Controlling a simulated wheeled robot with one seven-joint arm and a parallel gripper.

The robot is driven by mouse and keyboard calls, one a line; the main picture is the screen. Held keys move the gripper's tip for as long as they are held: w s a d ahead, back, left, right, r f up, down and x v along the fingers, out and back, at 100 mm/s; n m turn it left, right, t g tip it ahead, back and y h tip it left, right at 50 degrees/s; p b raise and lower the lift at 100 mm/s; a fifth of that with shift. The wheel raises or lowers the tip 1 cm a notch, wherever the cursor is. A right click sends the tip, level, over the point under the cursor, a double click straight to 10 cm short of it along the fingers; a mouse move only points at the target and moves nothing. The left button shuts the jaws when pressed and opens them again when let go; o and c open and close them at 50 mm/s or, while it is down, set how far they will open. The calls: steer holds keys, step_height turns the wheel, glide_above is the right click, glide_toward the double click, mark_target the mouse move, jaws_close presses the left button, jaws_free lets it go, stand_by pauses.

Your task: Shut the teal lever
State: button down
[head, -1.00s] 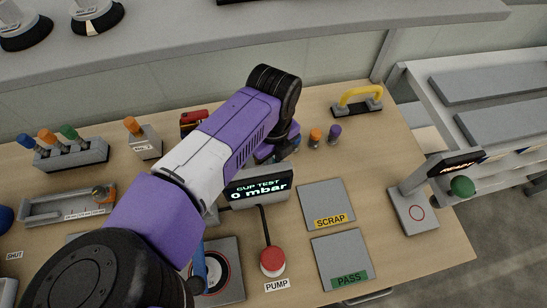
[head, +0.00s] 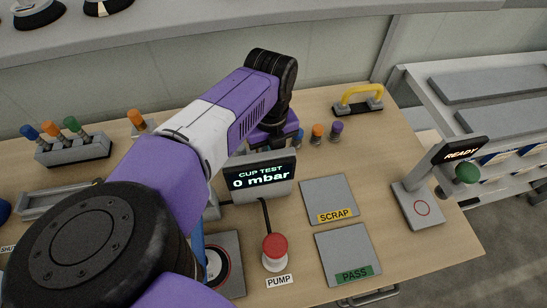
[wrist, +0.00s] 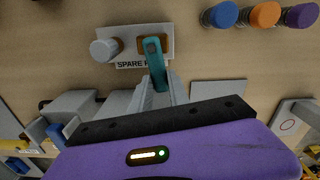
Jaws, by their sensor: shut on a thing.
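The teal lever (wrist: 154,62) shows in the wrist view, on a plate (wrist: 128,48) with a partly covered label that begins "SPARE". Its base is an orange-brown block, and a grey round knob (wrist: 104,50) sits to its left on the same plate. My gripper (wrist: 156,84) is shut on the lever's near end, with one grey finger on each side. In the head view my purple and white arm hides the lever and the fingers.
The cup test display (head: 262,175) reads 0 mbar. Near it are the red pump button (head: 275,247), the scrap pad (head: 328,194) and the pass pad (head: 340,250). Blue, orange and purple pegs (wrist: 263,14) stand right of the lever. A yellow handle (head: 359,97) is at the back right.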

steer(key=shift+s+a+m+b, duration=0.15)
steer(key=shift+a+m+b, duration=0.35)
steer(key=shift+m, duration=0.6)
steer(key=c, duration=1.2)
jaws_free()
steer(key=shift+c, duration=0.2)
steer(key=shift+d, duration=0.1)
